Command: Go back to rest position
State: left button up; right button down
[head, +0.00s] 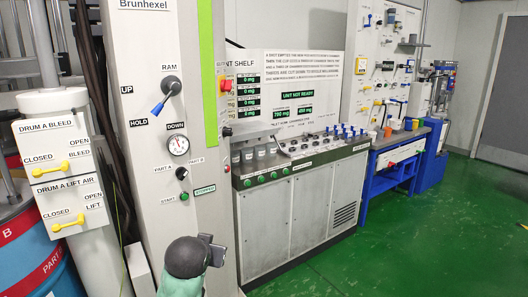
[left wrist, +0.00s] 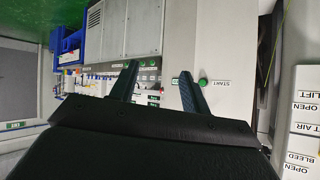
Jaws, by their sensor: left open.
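My left gripper (head: 196,258) is in front of the lower part of the grey Brunhexel column (head: 150,50) in the head view. In the left wrist view its two dark fingers (left wrist: 158,75) are spread apart with nothing held between them. The green START button (head: 184,197) is on the column above the gripper, and it shows beside one finger in the left wrist view (left wrist: 203,82). In the head view the gripper looks apart from the button. My right gripper is in neither view.
The RAM lever (head: 168,95) with a blue handle points down-left. Yellow DRUM A handles (head: 68,224) and a blue drum (head: 45,275) stand at left. A grey control cabinet (head: 305,205) and a blue bench (head: 390,180) are to the right. The green floor (head: 430,240) is clear.

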pick_arm(q)
jog(key=s+f+g, duration=0.3)
jog(key=s+f, duration=0.7)
jog(key=s, duration=0.3)
jog(key=s+f+g+p, duration=0.1)
jog(key=s+f+g, duration=0.1)
jog(key=s+f, duration=0.8)
jog(key=s+f+g+h, duration=0.1)
jog(key=s+f+g, duration=0.2)
jog(key=s+f, duration=0.6)
jog(key=s, duration=0.6)
jog(key=shift+s+d+f+g+p, duration=0.3)
jog(key=shift+d+f+p, duration=0.05)
jog(key=shift+d+f, duration=0.05)
jog(key=shift+o, duration=0.4)
